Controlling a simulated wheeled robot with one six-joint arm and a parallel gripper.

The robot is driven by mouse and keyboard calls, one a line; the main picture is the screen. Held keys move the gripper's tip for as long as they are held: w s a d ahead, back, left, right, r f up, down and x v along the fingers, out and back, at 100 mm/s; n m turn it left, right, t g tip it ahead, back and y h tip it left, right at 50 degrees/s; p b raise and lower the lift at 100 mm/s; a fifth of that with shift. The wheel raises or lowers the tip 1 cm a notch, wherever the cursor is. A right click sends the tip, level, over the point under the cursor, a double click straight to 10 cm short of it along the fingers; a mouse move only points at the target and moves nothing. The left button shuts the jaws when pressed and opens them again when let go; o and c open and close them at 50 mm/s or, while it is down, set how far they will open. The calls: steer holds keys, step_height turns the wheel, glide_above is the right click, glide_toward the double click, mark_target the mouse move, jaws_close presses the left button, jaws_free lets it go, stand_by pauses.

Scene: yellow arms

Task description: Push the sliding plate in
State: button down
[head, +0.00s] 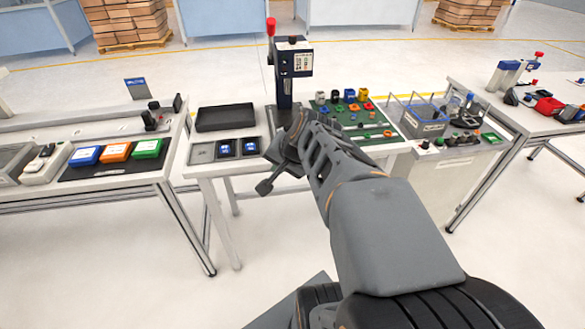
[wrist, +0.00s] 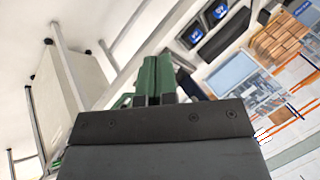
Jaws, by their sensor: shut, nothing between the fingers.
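A dark blue press (head: 294,72) with a red-knobbed lever stands at the back of the white table in the middle. I see no contact between the fingers and anything.
Left of the press are a black tray (head: 225,117) and two blue-marked pieces (head: 238,147) in dark holders. Right of it is a green board (head: 350,121) with coloured parts. Side tables flank the middle one; floor in front is open.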

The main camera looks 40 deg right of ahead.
steer(key=w+d+f+m+t+h+b, duration=0.1)
steer(key=d+f+m+b, duration=0.25)
steer(key=d, duration=0.25)
steer(key=d+f+m+t+h+b, duration=0.1)
steer(key=d+f+m+t+b, duration=0.1)
steer(key=d+m, duration=0.3)
steer(key=w+r+x, duration=0.1)
steer(key=r+x, duration=0.1)
steer(key=x, duration=1)
steer(key=shift+w+d+b, duration=0.4)
steer(key=shift+w, duration=0.2)
